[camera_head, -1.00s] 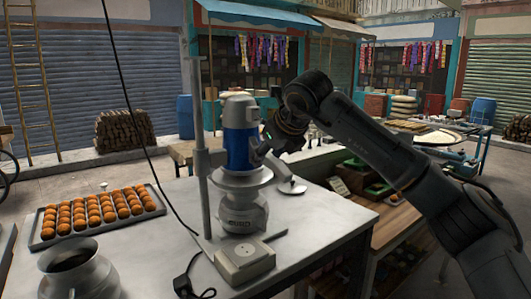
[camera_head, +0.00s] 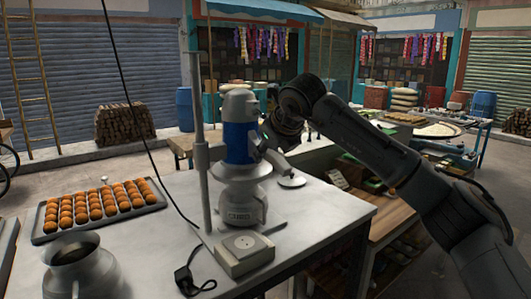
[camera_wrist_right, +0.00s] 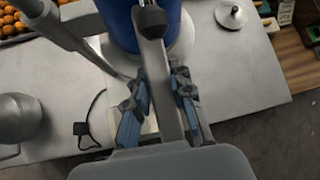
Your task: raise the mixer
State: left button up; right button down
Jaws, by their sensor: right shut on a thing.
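The mixer (camera_head: 238,143) has a blue and grey motor body on a vertical pole (camera_head: 202,140) and stands over a grey pot-like vessel (camera_head: 242,202) on the table. A grey lever arm sticks out from the mixer towards my right gripper (camera_head: 268,143). In the right wrist view my right gripper (camera_wrist_right: 165,108) is shut on the grey lever (camera_wrist_right: 163,85), with a finger on each side of it. The blue mixer body (camera_wrist_right: 122,22) is just beyond. My left gripper does not show.
A tray of orange balls (camera_head: 150,207) lies at the table's left. A metal jug (camera_head: 80,268) stands at the front left. A white box (camera_head: 243,254) with a black plug (camera_head: 186,281) is in front of the mixer. A small lid (camera_head: 291,182) lies right of it.

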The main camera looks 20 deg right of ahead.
jog(key=p, duration=0.8)
send_near(259, 107)
jog(key=x, duration=0.4)
jog(key=shift+w+a, duration=0.1)
jog(key=shift+b, duration=0.35)
jog(key=c, duration=1.1)
grip_release()
jog(key=shift+f, duration=0.15)
jog(key=shift+c, duration=0.2)
jog(key=v, duration=1.1)
jog(key=shift+s+r, duration=0.25)
jog(key=shift+r, duration=0.1)
